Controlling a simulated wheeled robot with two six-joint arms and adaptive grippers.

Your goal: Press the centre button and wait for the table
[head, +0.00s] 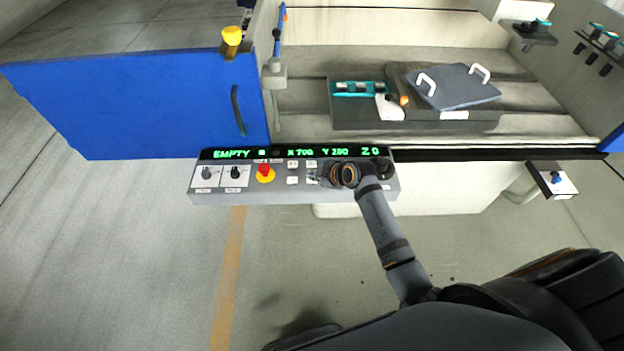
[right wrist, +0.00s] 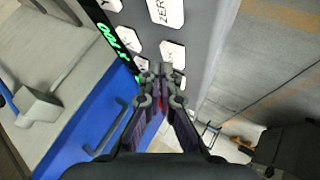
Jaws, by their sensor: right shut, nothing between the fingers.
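The grey control panel (head: 240,190) stands in front of the machine, with a green-lit display (head: 335,152) reading EMPTY, X 700, Y 200, Z 0. Several small white buttons (head: 292,166) sit left of my right gripper. My right gripper (head: 326,177) is shut and empty over the panel's face, hiding part of it. In the right wrist view its closed tips (right wrist: 160,76) lie among white keys, one labelled ZERO (right wrist: 165,12). Which key is the centre button, and whether the tips touch one, I cannot tell. The machine table (head: 300,97) carries a dark fixture. My left gripper is not in view.
A red stop button (head: 265,169) on yellow and two rotary switches (head: 235,173) sit at the panel's left. The blue door (head: 130,105) stands open at left. A dark plate with white handles (head: 455,88) lies on the fixture. A small bracket (head: 552,180) juts out at right.

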